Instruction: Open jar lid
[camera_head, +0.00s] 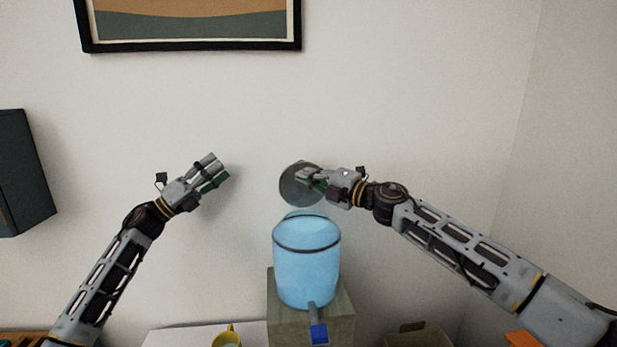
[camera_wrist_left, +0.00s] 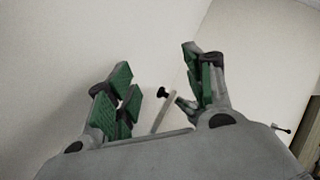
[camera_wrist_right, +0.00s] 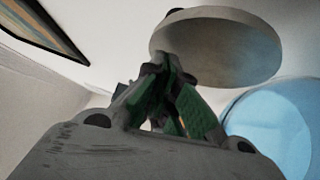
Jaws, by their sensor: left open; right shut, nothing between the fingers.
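A light blue jar (camera_head: 306,262) with a dark band near its top stands upright in the head view; it also shows at the right of the right wrist view (camera_wrist_right: 275,125). A round grey lid (camera_head: 293,193) hangs tilted above the jar, with a gap between them. The lid also fills the upper right of the right wrist view (camera_wrist_right: 220,52). My right gripper (camera_head: 310,181) is shut with its fingertips beside the lid; I cannot tell what holds the lid up. My left gripper (camera_head: 218,170) is open and empty, left of and above the jar.
The jar stands on a grey-brown block (camera_head: 340,327), with a blue-handled tap (camera_head: 319,332) at its front. A yellow mug (camera_head: 231,335) is at the lower left and a box (camera_head: 420,336) at the lower right. A framed picture (camera_head: 190,46) and dark cabinet (camera_head: 22,175) are on the wall.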

